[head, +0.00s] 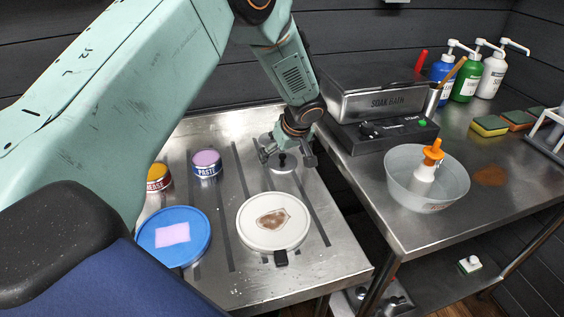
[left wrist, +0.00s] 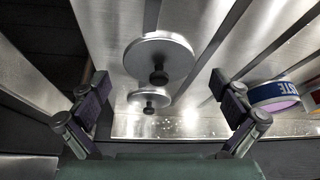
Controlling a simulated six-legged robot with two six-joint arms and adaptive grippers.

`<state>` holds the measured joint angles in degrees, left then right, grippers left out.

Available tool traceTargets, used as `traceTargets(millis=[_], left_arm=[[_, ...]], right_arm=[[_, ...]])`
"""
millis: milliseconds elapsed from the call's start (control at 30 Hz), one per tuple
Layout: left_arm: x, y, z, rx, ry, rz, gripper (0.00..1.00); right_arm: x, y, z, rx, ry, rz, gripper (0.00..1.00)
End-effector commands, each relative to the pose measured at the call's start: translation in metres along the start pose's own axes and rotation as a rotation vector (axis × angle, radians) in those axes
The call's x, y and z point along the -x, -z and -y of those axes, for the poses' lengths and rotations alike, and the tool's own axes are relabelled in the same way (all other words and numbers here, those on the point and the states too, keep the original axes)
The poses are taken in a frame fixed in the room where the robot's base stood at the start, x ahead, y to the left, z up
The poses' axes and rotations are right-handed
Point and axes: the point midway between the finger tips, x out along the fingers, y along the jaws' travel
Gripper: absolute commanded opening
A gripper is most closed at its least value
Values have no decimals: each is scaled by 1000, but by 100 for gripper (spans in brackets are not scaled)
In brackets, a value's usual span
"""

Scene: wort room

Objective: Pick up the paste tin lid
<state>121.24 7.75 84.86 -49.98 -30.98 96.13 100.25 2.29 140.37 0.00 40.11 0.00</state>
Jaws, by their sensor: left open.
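My left gripper (head: 288,157) is open and points down over the steel table, its fingers on either side of a round grey metal lid (head: 285,169) with a black knob. In the left wrist view a larger lid (left wrist: 148,48) and a smaller-looking lid (left wrist: 137,96) lie between and beyond the open fingers, both with black knobs. I cannot tell which is the paste tin's. The paste tin (head: 207,165), blue and white with pale purple contents, stands open to the left; it also shows in the left wrist view (left wrist: 272,91). My right gripper is not in view.
A red and yellow tin (head: 158,178) stands left of the paste tin. A blue round dish (head: 160,247) and a white dish (head: 258,238) sit at the table's front. On the right-hand table are a soak bath (head: 372,97) and a clear bowl (head: 400,185).

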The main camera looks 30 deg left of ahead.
Motion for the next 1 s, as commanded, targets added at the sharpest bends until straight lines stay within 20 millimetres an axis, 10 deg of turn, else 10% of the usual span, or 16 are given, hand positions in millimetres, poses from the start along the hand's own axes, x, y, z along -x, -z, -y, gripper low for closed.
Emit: traceTargets(millis=[267,1000], left_arm=[[-2,0,0,0,-1,-1,98],[-2,0,0,0,-1,0,35]], right_arm=[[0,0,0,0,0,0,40],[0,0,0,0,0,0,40]])
